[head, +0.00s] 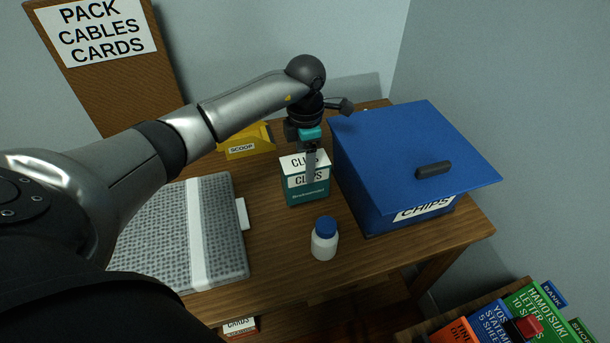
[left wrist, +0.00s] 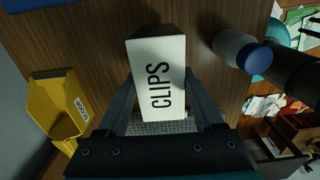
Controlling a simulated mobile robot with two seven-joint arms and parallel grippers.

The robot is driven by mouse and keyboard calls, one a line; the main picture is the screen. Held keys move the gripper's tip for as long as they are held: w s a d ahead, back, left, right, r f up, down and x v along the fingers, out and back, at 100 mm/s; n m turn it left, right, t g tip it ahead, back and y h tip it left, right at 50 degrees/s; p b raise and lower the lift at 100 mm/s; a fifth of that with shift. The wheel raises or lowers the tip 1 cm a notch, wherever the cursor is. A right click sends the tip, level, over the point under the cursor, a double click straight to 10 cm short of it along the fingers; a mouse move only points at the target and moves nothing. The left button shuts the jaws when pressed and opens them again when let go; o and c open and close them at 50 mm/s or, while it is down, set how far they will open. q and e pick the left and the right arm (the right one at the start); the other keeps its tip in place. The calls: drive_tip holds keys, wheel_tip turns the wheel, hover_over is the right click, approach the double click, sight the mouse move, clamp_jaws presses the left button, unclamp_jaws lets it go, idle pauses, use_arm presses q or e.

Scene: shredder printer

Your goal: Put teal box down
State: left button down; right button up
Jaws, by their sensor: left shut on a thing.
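The teal box (head: 308,193), with a white top and label reading CLIPS, stands upright at the middle of the wooden table (head: 270,262). My left gripper (head: 311,172) reaches down over it from above and is shut on it. In the left wrist view the white CLIPS face of the teal box (left wrist: 158,75) sits between the two dark fingers. I cannot tell whether its underside touches the table or hangs just above it. My right gripper is not in view.
A blue lidded CHIPS bin (head: 400,160) stands close to the right of the box. A white bottle with a blue cap (head: 324,240) stands in front. A yellow SCOOP holder (head: 250,142) is behind left, and a grey woven case (head: 180,235) lies at left.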

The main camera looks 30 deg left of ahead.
use_arm(q)
drive_tip(key=shift+f+b, duration=0.4)
drive_tip(key=shift+f, duration=1.7)
drive_tip(key=shift+f, duration=0.15)
drive_tip(key=shift+c, duration=2)
unclamp_jaws()
drive_tip(key=o, duration=0.4)
drive_tip(key=shift+c, duration=0.2)
